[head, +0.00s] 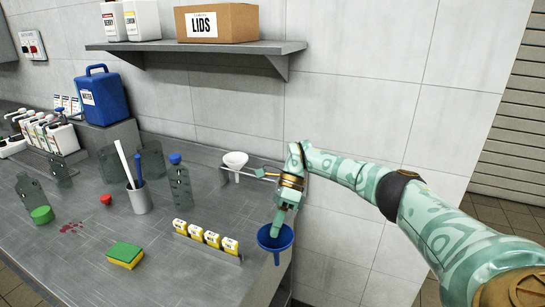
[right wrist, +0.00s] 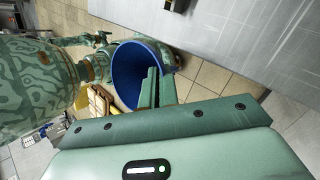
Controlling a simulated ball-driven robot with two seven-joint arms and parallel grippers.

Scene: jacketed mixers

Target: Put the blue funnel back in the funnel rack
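The blue funnel (head: 267,243) is at my right gripper (head: 276,224), by the table's right front corner. My right gripper's fingers point down and close on the funnel's rim and wall. In the right wrist view the funnel's wide mouth (right wrist: 127,72) faces the camera, and the fingers (right wrist: 156,88) lie close together over its rim. Floor tiles show behind it there. The funnel rack (head: 257,173) is a bar against the wall at the table's back, and a white funnel (head: 235,159) sits in it. My right arm partly hides the rack's right end. I see no left gripper in the head view.
Yellow-labelled small boxes (head: 204,236) stand in a row left of the blue funnel. A bottle with a blue cap (head: 180,188) and a grey cup with rods (head: 139,199) stand further left. A sponge (head: 125,254) lies in front. A wall shelf (head: 200,47) hangs above.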

